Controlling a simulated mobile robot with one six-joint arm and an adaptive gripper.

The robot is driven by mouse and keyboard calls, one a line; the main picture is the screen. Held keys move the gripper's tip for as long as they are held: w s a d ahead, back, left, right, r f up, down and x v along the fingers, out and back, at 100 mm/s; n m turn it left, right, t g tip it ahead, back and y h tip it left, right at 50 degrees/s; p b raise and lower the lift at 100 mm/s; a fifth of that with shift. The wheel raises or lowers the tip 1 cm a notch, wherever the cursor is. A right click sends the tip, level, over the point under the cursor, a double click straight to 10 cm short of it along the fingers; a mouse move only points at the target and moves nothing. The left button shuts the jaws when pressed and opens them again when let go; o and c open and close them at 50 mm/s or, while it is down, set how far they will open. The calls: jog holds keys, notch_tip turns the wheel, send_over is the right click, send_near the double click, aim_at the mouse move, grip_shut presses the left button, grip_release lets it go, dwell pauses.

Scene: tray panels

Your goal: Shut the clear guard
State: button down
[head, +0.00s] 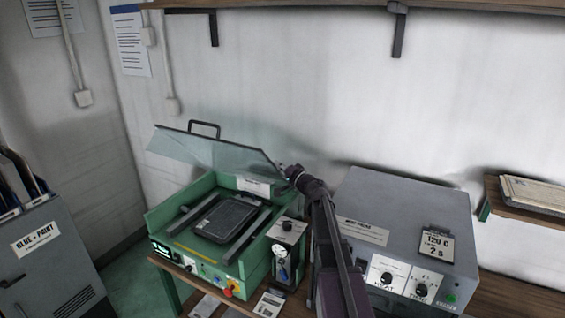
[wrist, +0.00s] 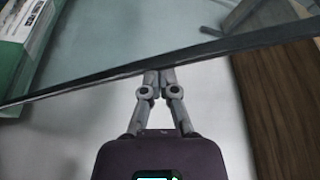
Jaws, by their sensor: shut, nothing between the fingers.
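The clear guard (head: 215,152) is a see-through panel with a dark handle (head: 204,129) on its top edge. It stands raised and tilted over the green machine (head: 165,218), which holds a dark tray (head: 226,219). My gripper (head: 287,172) is at the guard's right end in the head view. In the wrist view my gripper (wrist: 159,72) is shut and empty, with its fingertips at the guard's dark edge (wrist: 90,85). I cannot tell whether they touch it. The fingertips are small and partly hidden by my arm in the head view.
A grey heat press box (head: 375,205) stands close on the right of my arm. A small dark unit (head: 289,232) with a gauge stands between. A grey glue and paint cabinet (head: 45,262) is at the left. A shelf (head: 330,6) runs along the wall above.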

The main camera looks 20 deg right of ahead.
jog(key=shift+s+a+f+b, duration=0.35)
jog(key=shift+s+a+f, duration=0.15)
jog(key=shift+a+f, duration=0.1)
jog(key=shift+d+r, duration=0.1)
jog(key=shift+r, duration=0.05)
jog(key=s+d, duration=0.6)
jog(key=s, duration=0.1)
jog(key=shift+d, duration=0.2)
dwell(0.8)
jog(key=shift+r, duration=0.15)
jog(key=w+a+r+n+g+y+p, duration=0.1)
jog(key=a+r+n+g+y+p, duration=0.1)
jog(key=a+r+n+g+p, duration=0.2)
jog(key=w+a+r+n+g+y+p, duration=0.2)
jog(key=r+n+p, duration=0.4)
jog(key=r+p, duration=0.4)
jog(key=a+g+p, duration=0.1)
jog(key=a+p, duration=0.1)
jog(key=p, duration=0.4)
jog(key=shift+r+g+y+p, duration=0.35)
jog(key=shift+g+y, duration=0.05)
jog(key=shift+a+f, duration=0.1)
